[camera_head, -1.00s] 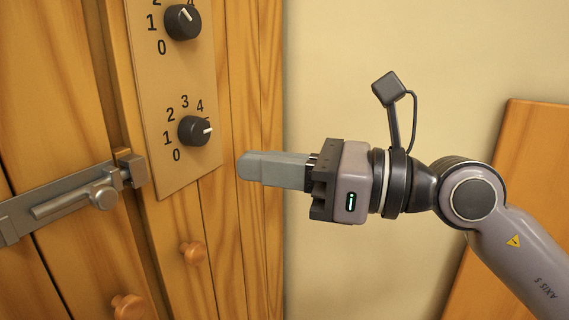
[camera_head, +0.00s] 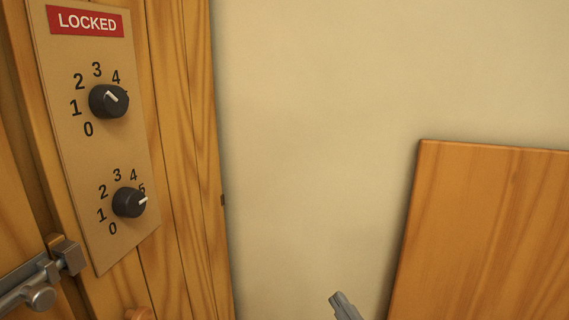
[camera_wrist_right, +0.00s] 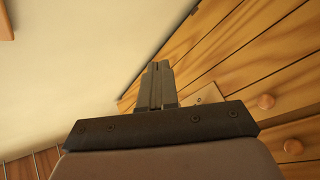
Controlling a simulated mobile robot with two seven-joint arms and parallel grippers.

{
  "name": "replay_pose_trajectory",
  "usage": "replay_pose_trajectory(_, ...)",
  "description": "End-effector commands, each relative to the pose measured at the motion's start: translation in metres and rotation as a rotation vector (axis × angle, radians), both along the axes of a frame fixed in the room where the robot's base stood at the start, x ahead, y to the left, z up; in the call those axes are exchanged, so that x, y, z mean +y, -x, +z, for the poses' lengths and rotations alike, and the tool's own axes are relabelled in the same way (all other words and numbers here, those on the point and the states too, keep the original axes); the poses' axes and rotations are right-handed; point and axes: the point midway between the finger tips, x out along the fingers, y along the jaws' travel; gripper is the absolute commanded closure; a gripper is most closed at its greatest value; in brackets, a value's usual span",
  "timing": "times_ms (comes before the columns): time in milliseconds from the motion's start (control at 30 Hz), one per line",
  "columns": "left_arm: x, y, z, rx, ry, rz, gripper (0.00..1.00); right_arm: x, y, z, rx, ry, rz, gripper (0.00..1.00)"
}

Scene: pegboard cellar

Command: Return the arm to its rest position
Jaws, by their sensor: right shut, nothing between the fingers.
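My right gripper (camera_head: 344,305) shows only as grey fingertips at the bottom edge of the head view, in front of the bare wall and clear of the cabinet. In the right wrist view its two fingers (camera_wrist_right: 157,84) lie together, with nothing between them. The rest of my right arm is outside the head view. My left gripper is in neither view.
A wooden cabinet (camera_head: 180,130) at left carries a panel (camera_head: 75,160) with a red LOCKED sign (camera_head: 86,21), an upper dial (camera_head: 109,101) and a lower dial (camera_head: 129,202). A metal bolt (camera_head: 40,285) sits lower left. A wooden board (camera_head: 485,235) stands at right. Between them is bare wall (camera_head: 310,130).

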Motion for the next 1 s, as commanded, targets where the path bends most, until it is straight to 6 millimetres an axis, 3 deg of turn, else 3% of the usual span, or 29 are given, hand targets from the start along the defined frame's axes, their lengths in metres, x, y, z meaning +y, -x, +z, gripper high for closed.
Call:
replay_pose_trajectory(33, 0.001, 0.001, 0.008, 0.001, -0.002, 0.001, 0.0, -0.013, 0.009, -0.024, 0.119, -0.054, -0.033, 1.0)
replay_pose_trajectory(200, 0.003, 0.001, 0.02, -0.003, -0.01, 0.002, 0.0, -0.054, 0.053, -0.108, 0.488, -0.228, -0.151, 1.0)
replay_pose_trajectory(300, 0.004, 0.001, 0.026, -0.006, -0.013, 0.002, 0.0, -0.074, 0.09, -0.151, 0.688, -0.32, -0.225, 1.0)
replay_pose_trajectory(433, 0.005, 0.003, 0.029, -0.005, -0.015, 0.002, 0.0, -0.092, 0.138, -0.192, 0.892, -0.412, -0.305, 1.0)
replay_pose_trajectory(500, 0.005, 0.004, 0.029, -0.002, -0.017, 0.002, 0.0, -0.098, 0.158, -0.206, 0.968, -0.448, -0.337, 1.0)
replay_pose_trajectory(633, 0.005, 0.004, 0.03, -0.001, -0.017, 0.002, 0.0, -0.104, 0.18, -0.219, 1.043, -0.484, -0.371, 1.0)
replay_pose_trajectory(1000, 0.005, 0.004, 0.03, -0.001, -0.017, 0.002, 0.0, -0.105, 0.183, -0.222, 1.055, -0.49, -0.375, 1.0)
